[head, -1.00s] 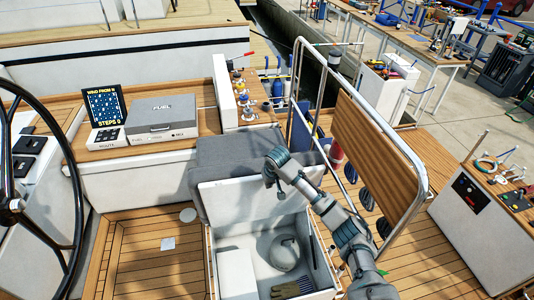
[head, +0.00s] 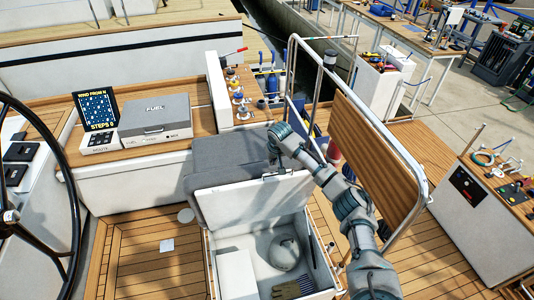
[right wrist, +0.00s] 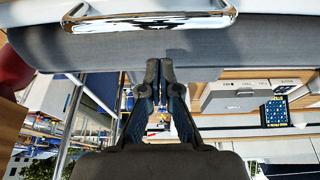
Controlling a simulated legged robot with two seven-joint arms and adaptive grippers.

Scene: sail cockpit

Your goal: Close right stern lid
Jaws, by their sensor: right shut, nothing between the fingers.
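The right stern lid (head: 250,202) stands raised and tilted back at the open stern locker (head: 318,262), its white underside facing me. A grey cushion (head: 222,153) lies behind its top edge. My right gripper (head: 284,168) is at the lid's upper edge, its fingers small and partly hidden in the head view. In the right wrist view its fingers (right wrist: 158,72) are together and empty, in front of a grey padded surface (right wrist: 200,48). A chrome rail (right wrist: 150,20) crosses above them in that view; I cannot tell whether the fingers touch anything. My left gripper is not in view.
The locker holds a round pale fender (head: 285,252), gloves (head: 292,287) and a white box (head: 236,272). A metal rail with a wooden backrest (head: 375,160) stands right of my arm. A fuel case (head: 155,118) is at left, the steering wheel (head: 70,200) further left.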

